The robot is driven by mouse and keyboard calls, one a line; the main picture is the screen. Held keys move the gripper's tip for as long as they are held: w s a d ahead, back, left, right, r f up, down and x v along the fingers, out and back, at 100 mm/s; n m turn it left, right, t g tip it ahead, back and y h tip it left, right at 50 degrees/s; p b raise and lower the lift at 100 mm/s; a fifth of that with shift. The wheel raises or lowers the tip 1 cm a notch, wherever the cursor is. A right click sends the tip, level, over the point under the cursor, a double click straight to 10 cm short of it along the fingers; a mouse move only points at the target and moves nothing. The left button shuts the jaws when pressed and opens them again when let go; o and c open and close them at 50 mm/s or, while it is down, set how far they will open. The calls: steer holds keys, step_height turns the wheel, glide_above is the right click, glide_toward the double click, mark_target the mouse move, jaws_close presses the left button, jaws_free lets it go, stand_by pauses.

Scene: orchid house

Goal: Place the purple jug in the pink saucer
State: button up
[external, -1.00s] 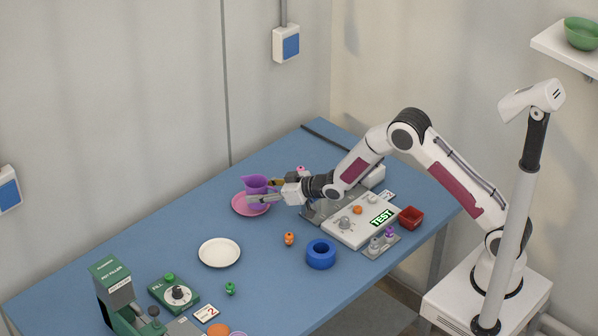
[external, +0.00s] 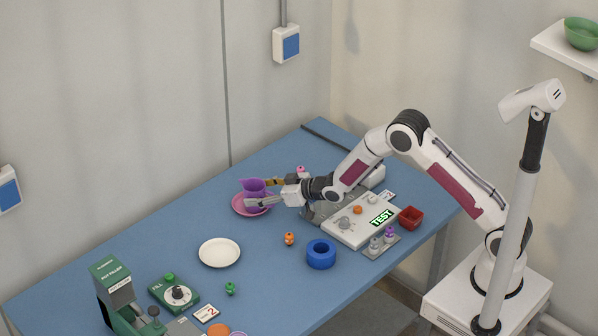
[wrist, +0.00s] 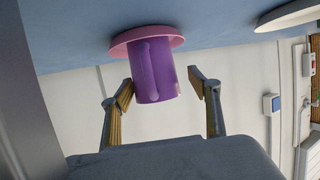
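The purple jug (external: 254,187) stands upright in the pink saucer (external: 238,208) on the blue table. In the wrist view the jug (wrist: 155,72) has its base against the saucer (wrist: 121,48), well inside the rim. My gripper (external: 263,192) is at the jug with one finger on each side. In the wrist view my gripper (wrist: 161,88) is open. A clear gap shows between the right finger and the jug; the left finger is very close to it, and I cannot tell whether it touches. Part of the saucer is hidden by the jug and a finger.
A white plate (external: 219,253) lies in front of the saucer. The table between plate and ring is mostly clear.

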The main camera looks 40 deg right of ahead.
steer(key=shift+s+d+f, duration=0.15)
steer(key=shift+s+f, duration=0.1)
steer(key=shift+f, duration=0.3)
steer(key=shift+s+r, duration=0.1)
steer(key=shift+r, duration=0.45)
steer(key=shift+s+d+r, duration=0.25)
steer(key=shift+s+r, duration=0.15)
steer(key=shift+s, duration=0.1)
steer(key=v, duration=1)
steer(key=shift+r, duration=0.25)
steer(key=shift+d+r, duration=0.1)
